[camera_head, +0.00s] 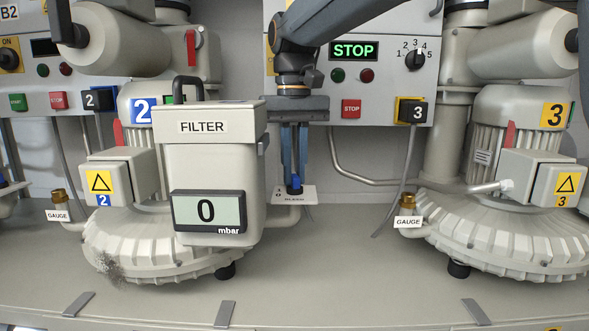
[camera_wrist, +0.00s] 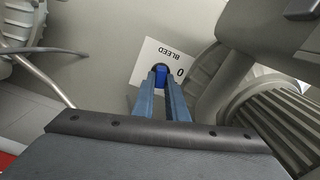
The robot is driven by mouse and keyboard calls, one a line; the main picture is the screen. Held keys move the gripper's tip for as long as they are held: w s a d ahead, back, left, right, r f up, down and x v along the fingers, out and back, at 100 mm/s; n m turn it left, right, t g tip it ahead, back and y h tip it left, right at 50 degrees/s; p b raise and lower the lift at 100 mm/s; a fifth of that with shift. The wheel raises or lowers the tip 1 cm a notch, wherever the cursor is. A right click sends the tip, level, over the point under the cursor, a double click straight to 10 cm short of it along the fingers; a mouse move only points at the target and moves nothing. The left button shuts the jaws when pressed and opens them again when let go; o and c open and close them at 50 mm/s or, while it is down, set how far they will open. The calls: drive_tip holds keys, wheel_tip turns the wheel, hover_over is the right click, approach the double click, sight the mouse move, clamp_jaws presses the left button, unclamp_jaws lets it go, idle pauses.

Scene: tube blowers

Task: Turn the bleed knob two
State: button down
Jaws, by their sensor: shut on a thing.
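The bleed knob is a small blue knob (camera_head: 295,184) low beside the right side of the filter box, on a white plate (camera_head: 309,194) lettered BLEED. In the wrist view the blue knob (camera_wrist: 161,75) shows between the fingertips, in front of the white BLEED plate (camera_wrist: 150,60), which also carries a 0. My gripper (camera_head: 295,180) points straight down and its two blue-grey fingers are shut on the knob. The gripper also shows in the wrist view (camera_wrist: 161,80). The fingers partly hide the knob, and I cannot tell its turn angle.
The filter box (camera_head: 215,150), with a display (camera_head: 209,211) reading 0 mbar, stands close left of my gripper. Blower 2 (camera_head: 130,245) is behind it, and blower 3 (camera_head: 500,235) stands at right. A control panel (camera_head: 355,80) showing STOP is behind my arm. The bench front is mostly clear.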

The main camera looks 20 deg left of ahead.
sight(294, 175)
drive_tip(key=shift+n, duration=0.7)
drive_tip(key=c, duration=1.8)
unclamp_jaws()
drive_tip(key=shift+o, duration=0.2)
drive_tip(key=shift+r+b, duration=1.15)
drive_tip(key=shift+r, duration=2.75)
